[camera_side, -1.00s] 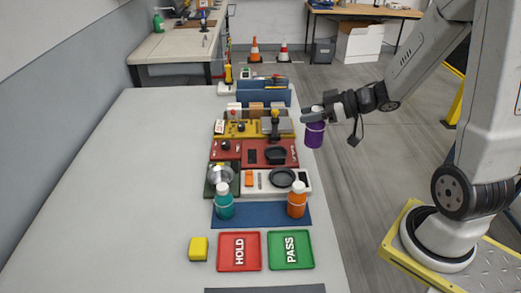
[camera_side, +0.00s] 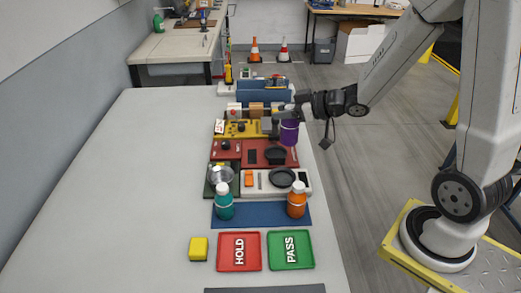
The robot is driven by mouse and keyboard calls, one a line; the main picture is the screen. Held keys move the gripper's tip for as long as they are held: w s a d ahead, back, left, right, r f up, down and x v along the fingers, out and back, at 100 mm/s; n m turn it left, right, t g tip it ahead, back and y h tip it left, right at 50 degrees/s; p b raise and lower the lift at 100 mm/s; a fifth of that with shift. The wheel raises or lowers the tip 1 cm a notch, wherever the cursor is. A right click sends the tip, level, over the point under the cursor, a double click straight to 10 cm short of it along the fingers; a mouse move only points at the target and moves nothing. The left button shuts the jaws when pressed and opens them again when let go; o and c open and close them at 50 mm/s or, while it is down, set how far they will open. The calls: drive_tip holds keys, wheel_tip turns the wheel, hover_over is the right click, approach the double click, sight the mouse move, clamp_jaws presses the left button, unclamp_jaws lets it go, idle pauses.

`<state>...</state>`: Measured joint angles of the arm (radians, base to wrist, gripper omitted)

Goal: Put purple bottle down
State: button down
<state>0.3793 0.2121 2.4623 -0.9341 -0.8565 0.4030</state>
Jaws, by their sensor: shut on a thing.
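The purple bottle (camera_side: 289,132) is held upright in my gripper (camera_side: 290,113), which is shut on it near its top. A teal bottle (camera_side: 224,204) and an orange bottle (camera_side: 297,203) with white caps stand on a blue mat (camera_side: 260,216) nearer the camera.
A red HOLD tray (camera_side: 223,256) and a green PASS tray (camera_side: 303,249) lie in front of the mat. A yellow block (camera_side: 198,248) sits beside them. A white panel with a black dish (camera_side: 282,177) lies behind the mat. The left of the table (camera_side: 120,200) is clear.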

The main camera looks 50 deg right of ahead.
drive_tip(key=w+a+f+m+h, duration=0.2)
drive_tip(key=a+f+m+h, duration=0.1)
drive_tip(key=a+f+h, duration=0.1)
drive_tip(key=shift+w+a+f+m+t, duration=0.15)
drive_tip(key=shift+a+f+m+t, duration=0.05)
drive_tip(key=shift+a+m+t, duration=0.2)
idle(0.4)
